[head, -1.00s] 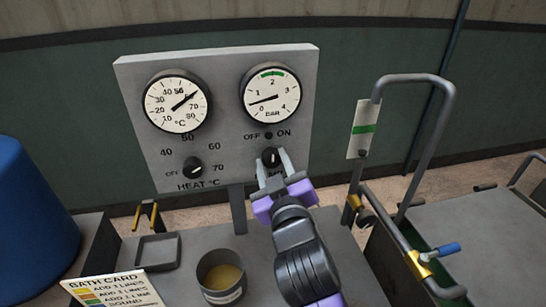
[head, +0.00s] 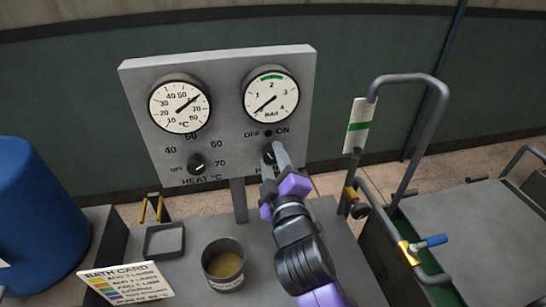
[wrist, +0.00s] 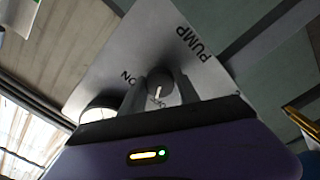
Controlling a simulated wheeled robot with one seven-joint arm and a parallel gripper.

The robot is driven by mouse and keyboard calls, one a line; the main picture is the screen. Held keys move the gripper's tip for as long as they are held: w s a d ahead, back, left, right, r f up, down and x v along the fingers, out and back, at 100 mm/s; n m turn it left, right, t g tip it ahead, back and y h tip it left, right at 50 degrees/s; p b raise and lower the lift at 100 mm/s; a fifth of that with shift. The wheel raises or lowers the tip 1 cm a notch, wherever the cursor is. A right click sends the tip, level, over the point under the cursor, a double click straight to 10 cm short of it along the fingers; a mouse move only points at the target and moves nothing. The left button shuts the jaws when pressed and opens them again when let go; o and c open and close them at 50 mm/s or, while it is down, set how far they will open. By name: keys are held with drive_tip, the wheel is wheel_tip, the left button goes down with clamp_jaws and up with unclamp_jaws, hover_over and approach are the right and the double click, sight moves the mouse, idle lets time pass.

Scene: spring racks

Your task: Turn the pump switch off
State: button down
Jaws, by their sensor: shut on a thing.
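The grey control panel (head: 222,130) stands upright on the bench. The dark pump switch knob (head: 267,158) sits at its lower right, under the OFF and ON labels. My gripper (head: 274,158) reaches up to it and partly hides it and the PUMP label. In the wrist view the two fingers (wrist: 160,92) are closed on opposite sides of the knob (wrist: 159,86). The knob's white mark points toward the OFF label. The BAR gauge (head: 270,94) has its needle at the lower left near 0. The small lamp (head: 268,133) between OFF and ON is dark.
The HEAT knob (head: 196,164) and the °C gauge (head: 179,105) are left of the switch. A tin (head: 224,266), a shallow tray (head: 165,241) and a bath card (head: 125,283) lie on the bench. A bent tube rack (head: 440,110) with a blue-handled clamp stands right.

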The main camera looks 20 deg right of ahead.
idle(0.3)
drive_tip(key=c, duration=0.9)
unclamp_jaws()
drive_tip(key=b+v, duration=0.2)
drive_tip(key=v, duration=0.6)
